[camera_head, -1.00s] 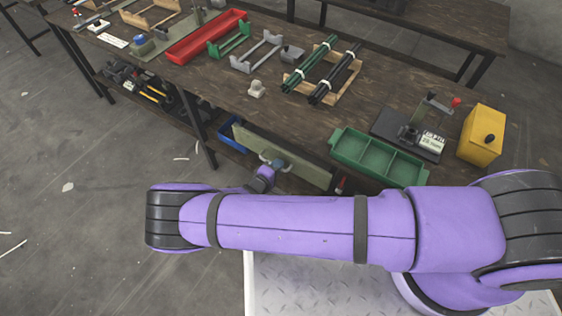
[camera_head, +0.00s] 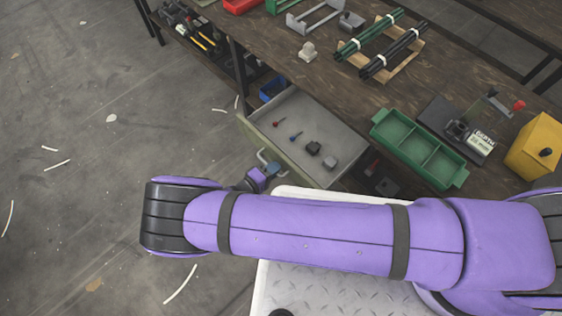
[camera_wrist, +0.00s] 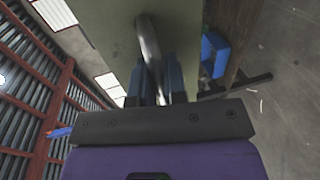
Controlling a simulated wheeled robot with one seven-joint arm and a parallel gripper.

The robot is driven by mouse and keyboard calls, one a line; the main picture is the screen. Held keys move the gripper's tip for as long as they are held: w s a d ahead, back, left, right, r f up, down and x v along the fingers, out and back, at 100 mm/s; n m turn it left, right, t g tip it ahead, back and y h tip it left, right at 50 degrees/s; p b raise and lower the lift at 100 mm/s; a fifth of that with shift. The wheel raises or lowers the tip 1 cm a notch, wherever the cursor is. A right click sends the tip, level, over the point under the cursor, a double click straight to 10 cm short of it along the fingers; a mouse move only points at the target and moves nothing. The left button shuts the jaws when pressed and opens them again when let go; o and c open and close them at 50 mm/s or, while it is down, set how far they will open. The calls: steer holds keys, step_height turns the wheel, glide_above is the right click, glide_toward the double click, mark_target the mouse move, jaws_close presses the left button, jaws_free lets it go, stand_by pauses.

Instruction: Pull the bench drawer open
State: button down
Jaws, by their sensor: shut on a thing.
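The bench drawer (camera_head: 292,128) stands well out from under the bench top in the head view, with its grey inside showing. Two small screwdrivers and a few dark and grey small parts lie in it. Its pale front panel (camera_wrist: 112,30) fills the upper middle of the wrist view. A metal bar handle (camera_wrist: 149,45) stands out from the panel. My gripper (camera_wrist: 161,84) is shut on this handle, with a blue finger on each side of it. In the head view my gripper (camera_head: 268,170) is at the drawer front, partly hidden by my wrist.
On the bench top (camera_head: 340,95) stand a green divided tray (camera_head: 418,149), a yellow box (camera_head: 537,145), a small press (camera_head: 465,130) and a wooden rack (camera_head: 385,62) with dark rods. A blue bin (camera_head: 272,88) sits beside the drawer. The floor at left is mostly clear.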

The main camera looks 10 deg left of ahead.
steer(key=shift+s+a, duration=0.2)
steer(key=c, duration=1.2)
jaws_free()
steer(key=shift+o, duration=0.2)
steer(key=v, duration=1)
steer(key=shift+s+a, duration=0.25)
steer(key=shift+s, duration=0.05)
steer(key=shift+r, duration=0.1)
